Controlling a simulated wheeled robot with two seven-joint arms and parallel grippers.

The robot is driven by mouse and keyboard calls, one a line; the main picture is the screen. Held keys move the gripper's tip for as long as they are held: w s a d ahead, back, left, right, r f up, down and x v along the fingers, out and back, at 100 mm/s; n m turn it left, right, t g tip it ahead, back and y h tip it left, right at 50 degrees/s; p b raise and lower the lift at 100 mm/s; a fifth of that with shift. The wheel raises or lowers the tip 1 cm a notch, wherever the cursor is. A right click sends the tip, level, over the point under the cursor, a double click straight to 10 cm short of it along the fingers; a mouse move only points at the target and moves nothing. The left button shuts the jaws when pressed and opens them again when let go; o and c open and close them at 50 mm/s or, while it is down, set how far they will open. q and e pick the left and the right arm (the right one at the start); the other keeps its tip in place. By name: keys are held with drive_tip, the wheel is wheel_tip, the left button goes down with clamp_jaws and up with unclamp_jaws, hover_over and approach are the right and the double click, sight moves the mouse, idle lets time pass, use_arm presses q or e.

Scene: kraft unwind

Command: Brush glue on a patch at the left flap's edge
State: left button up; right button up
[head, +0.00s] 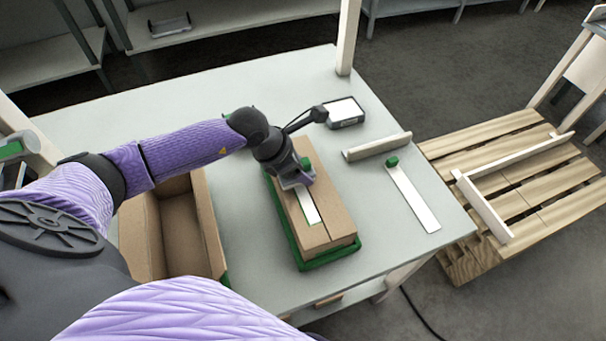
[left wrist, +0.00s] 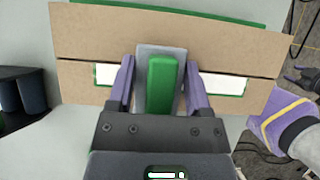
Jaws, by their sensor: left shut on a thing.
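A closed carton (head: 335,220) sits in a green tray (head: 330,257). A white strip (head: 308,207) with a green outline runs along its flap seam, and parts of the strip show on both sides of the tool in the left wrist view (left wrist: 220,83). My left gripper (head: 298,178) is over the carton's top, at the strip's far part. It is shut on a tool with a green handle (left wrist: 161,85) and a grey plate (left wrist: 150,49). The tool hides the middle of the strip. I cannot tell if it touches the carton.
An open empty carton (head: 148,235) stands left of the tray. A dark box with a white top (head: 345,112), a grey angled bar (head: 377,147) and a white strip with a green knob (head: 412,195) lie to the right. A wooden pallet (head: 520,180) stands beyond the table (head: 270,92).

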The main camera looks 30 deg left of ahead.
use_arm(q)
drive_tip(key=shift+w+a+f+b, duration=0.2)
drive_tip(key=shift+w+a+b, duration=0.45)
drive_tip(key=shift+a+b, duration=0.1)
drive_tip(key=shift+w+a+r+b, duration=0.1)
drive_tip(key=shift+w+a+b, duration=0.6)
drive_tip(key=shift+a, duration=0.1)
drive_tip(key=shift+w+a+b, duration=0.3)
drive_tip(key=shift+a+b, duration=0.1)
drive_tip(key=shift+b, duration=0.15)
drive_tip(key=shift+w+a+r, duration=0.1)
drive_tip(key=shift+a, duration=0.05)
wheel_tip(320, 180, up, 6)
drive_tip(key=p, duration=0.5)
drive_tip(key=shift+r, duration=0.2)
drive_tip(key=shift+f, duration=0.15)
